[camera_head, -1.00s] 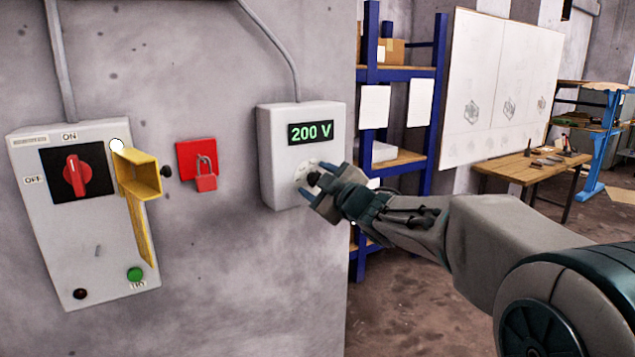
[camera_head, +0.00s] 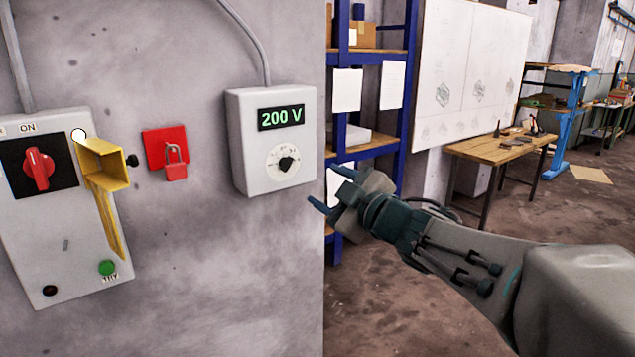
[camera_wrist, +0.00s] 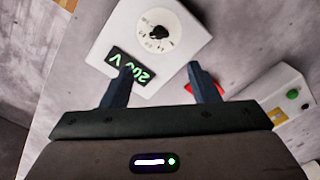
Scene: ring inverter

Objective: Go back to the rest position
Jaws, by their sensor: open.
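My gripper (camera_head: 331,190) is open and empty, just right of and a little below the voltage box (camera_head: 238,150), apart from it. The box is pale grey on the wall. Its display (camera_head: 281,117) reads 200 V in green, and its round dial has a black knob (camera_head: 287,164). In the wrist view the two dark fingers (camera_wrist: 162,84) are spread, with the black knob (camera_wrist: 159,33) beyond them and nothing between them. The box appears rotated in that view.
A switch panel (camera_head: 55,240) with a red rotary switch (camera_head: 39,168), a yellow bracket (camera_head: 105,168) and a green button (camera_head: 107,268) is at left. A red padlock (camera_head: 175,165) hangs beside it. Blue shelving (camera_head: 400,110) and a wooden table (camera_head: 495,150) stand behind my arm. Floor between is open.

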